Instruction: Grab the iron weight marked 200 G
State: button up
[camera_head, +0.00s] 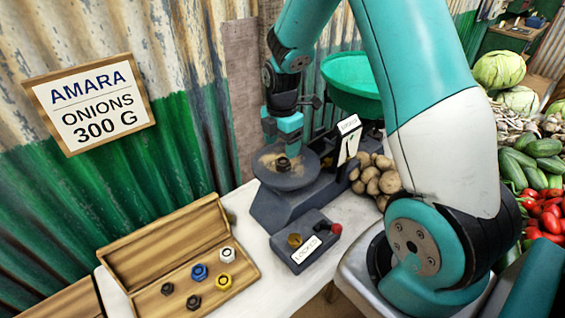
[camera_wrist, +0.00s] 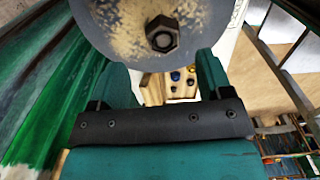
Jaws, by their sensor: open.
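A dark iron hex weight (camera_head: 283,163) sits on the round, worn pan (camera_head: 268,173) of the grey balance. In the wrist view the same weight (camera_wrist: 162,34) shows on the pan (camera_wrist: 112,22); I cannot read a mark on it. My gripper (camera_head: 283,139) is open and empty above the pan, apart from the weight. Its two fingers (camera_wrist: 162,70) show spread in the wrist view. More hex weights stand in the open wooden box (camera_head: 137,257): white (camera_head: 227,254), blue (camera_head: 199,271), yellow (camera_head: 223,281), and two dark ones (camera_head: 194,302). Their marks are not readable.
A locked control box (camera_head: 305,253) with a red knob sits in front of the balance. A green bowl (camera_head: 352,78) and potatoes (camera_head: 374,180) are right of the pan. The corrugated wall (camera_head: 150,190), with an onions 300 G sign (camera_head: 92,104), stands close behind.

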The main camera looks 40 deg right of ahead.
aim_at(283, 161)
jog(key=f, duration=0.1)
jog(key=f+p, duration=0.1)
jog(key=f, duration=0.3)
jog(key=shift+s+f+p, duration=0.1)
jog(key=shift+s+p, duration=0.15)
jog(key=shift+p, duration=0.05)
jog(key=c, duration=1.1)
